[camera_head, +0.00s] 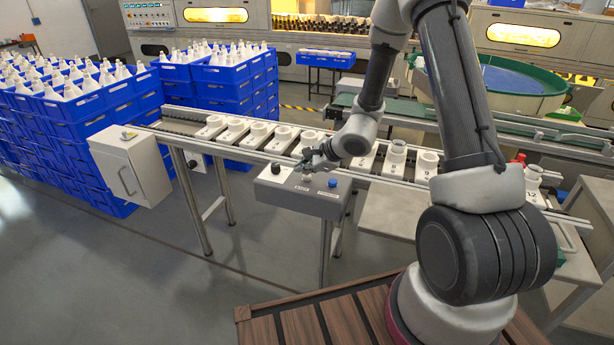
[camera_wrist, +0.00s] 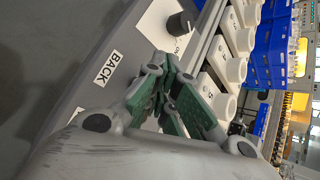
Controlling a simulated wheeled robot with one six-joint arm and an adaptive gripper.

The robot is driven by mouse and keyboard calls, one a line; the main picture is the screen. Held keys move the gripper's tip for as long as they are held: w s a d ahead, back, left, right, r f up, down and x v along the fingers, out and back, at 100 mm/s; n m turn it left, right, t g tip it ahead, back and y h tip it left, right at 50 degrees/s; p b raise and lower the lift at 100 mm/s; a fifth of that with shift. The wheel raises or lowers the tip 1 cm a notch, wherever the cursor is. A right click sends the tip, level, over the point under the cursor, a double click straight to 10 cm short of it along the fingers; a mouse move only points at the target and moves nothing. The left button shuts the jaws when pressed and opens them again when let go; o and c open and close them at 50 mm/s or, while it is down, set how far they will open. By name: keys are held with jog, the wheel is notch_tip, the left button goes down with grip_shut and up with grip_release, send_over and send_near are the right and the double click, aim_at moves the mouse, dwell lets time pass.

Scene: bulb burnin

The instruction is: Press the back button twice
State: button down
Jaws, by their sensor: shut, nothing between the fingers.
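A grey control box (camera_head: 303,198) stands in front of the conveyor in the head view. A dark knob (camera_head: 276,168) is on its left part and a blue button (camera_head: 332,183) on its right part. In the wrist view the white BACK label (camera_wrist: 107,69) lies left of my fingers, and the dark knob (camera_wrist: 180,24) shows above them. My gripper (camera_head: 306,171) is shut and empty, over the middle of the box top, by the BACK label. The back button itself is hidden behind my fingers, so I cannot tell whether they touch it.
A conveyor with a row of white numbered holders (camera_head: 258,134) runs close behind the box. A pale cabinet (camera_head: 133,169) hangs at its left end. Blue crates (camera_head: 88,118) of white bulbs are stacked at left. The floor in front of the box is clear.

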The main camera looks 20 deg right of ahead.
aim_at(305, 177)
jog(key=shift+r, duration=3.05)
